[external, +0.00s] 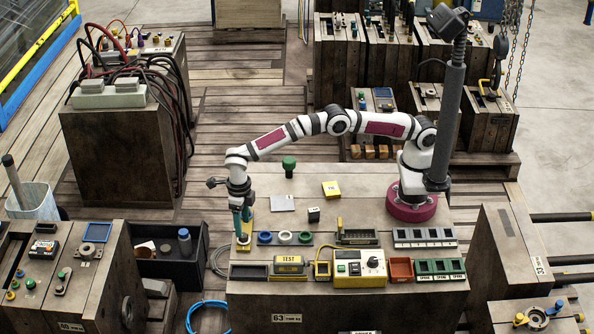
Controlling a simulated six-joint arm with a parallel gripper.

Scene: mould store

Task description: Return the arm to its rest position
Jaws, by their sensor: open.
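My gripper (242,232) points downward at the left edge of the wooden mould block table (320,195). It is open. A yellow upright piece (246,232) stands right at the fingertips; I cannot tell whether the fingers touch it. My arm (300,130) stretches left from its dark red base at the right of the table, with the elbow raised and the wrist low.
Blue, white and green rings (285,237) lie right of my gripper. A yellow control box (358,268) and trays line the front. A dark post (447,120) rises beside my base.

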